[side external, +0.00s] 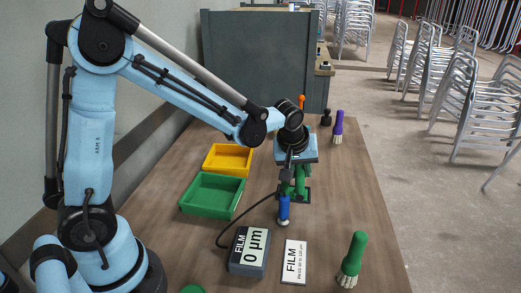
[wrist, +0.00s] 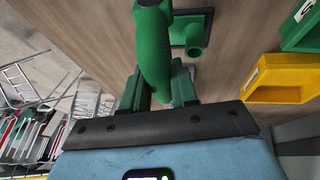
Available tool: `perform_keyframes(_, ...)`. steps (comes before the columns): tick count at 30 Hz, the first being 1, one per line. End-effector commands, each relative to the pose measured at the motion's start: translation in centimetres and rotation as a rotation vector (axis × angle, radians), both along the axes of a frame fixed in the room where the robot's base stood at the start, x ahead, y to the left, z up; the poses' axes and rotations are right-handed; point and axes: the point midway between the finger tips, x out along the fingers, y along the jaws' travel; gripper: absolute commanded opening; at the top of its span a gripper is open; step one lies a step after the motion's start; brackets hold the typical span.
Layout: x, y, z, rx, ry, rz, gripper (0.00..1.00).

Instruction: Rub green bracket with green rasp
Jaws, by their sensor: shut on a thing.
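My gripper (side external: 292,172) points down over the table; its jaws show in the wrist view (wrist: 157,90). It is shut on the green handle (wrist: 153,45) of what appears to be the green rasp. The rasp's working end is not clearly visible. The green bracket (wrist: 193,35) stands on a dark plate, just right of the held handle in the wrist view. In the side view the green bracket (side external: 303,190) is right below my gripper, partly hidden by it. I cannot tell whether rasp and bracket touch.
A blue probe (side external: 283,209) stands close in front, cabled to a film gauge (side external: 250,252) beside a white card (side external: 294,262). A green-handled brush (side external: 353,258) and purple-handled brush (side external: 338,127) stand right. Green (side external: 212,196) and yellow (side external: 229,158) trays lie left.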

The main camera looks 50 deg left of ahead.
Motion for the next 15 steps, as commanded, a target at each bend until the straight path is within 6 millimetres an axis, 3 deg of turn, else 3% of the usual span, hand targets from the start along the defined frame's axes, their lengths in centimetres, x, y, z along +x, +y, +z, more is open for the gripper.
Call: perform_keyframes(15,0.0,0.0,4.2,0.001,-0.001,0.0,0.0)
